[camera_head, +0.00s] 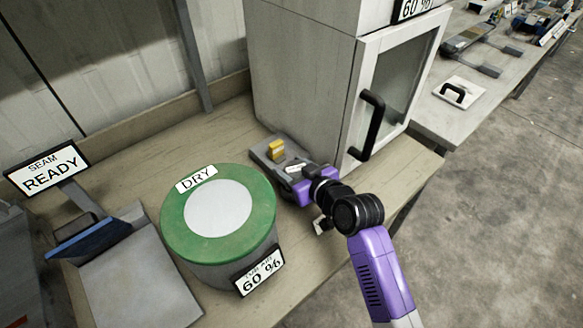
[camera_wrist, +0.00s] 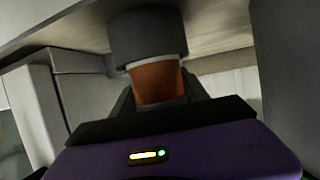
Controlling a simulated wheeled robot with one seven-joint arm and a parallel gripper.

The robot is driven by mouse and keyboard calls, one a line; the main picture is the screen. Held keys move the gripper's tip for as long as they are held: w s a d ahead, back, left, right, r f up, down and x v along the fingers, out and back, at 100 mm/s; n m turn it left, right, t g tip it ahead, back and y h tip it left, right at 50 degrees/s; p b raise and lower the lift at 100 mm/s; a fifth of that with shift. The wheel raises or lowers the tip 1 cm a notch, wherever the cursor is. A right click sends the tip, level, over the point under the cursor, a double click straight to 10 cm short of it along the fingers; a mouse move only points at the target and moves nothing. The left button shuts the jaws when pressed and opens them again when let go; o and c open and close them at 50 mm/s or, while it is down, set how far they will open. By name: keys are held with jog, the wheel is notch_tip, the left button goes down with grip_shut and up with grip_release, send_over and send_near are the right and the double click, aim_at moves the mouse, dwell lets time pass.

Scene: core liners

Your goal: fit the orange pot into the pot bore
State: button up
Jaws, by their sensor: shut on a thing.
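The orange pot (camera_wrist: 157,84) shows in the wrist view between the dark fingers of my gripper (camera_wrist: 160,98), which is shut on it. A pale rim shows at the pot's far end. A dark grey round body (camera_wrist: 150,38) sits directly beyond that rim; whether the two touch, and whether this is the pot bore, I cannot tell. The held pot is not clearly visible there, and no bore opening can be made out.
A green-topped drum (camera_head: 175,222) marked DRY stands left of my gripper. A white cabinet (camera_head: 300,75) with a black-handled door (camera_head: 372,122) stands close behind and to the right. A READY sign (camera_head: 48,167) and grey tray (camera_head: 140,280) are at far left.

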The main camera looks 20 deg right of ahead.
jog(key=shift+f, duration=0.1)
jog(key=o, duration=1.5)
jog(key=shift+r, duration=0.2)
jog(key=v, duration=1.2)
jog(key=shift+b, duration=0.35)
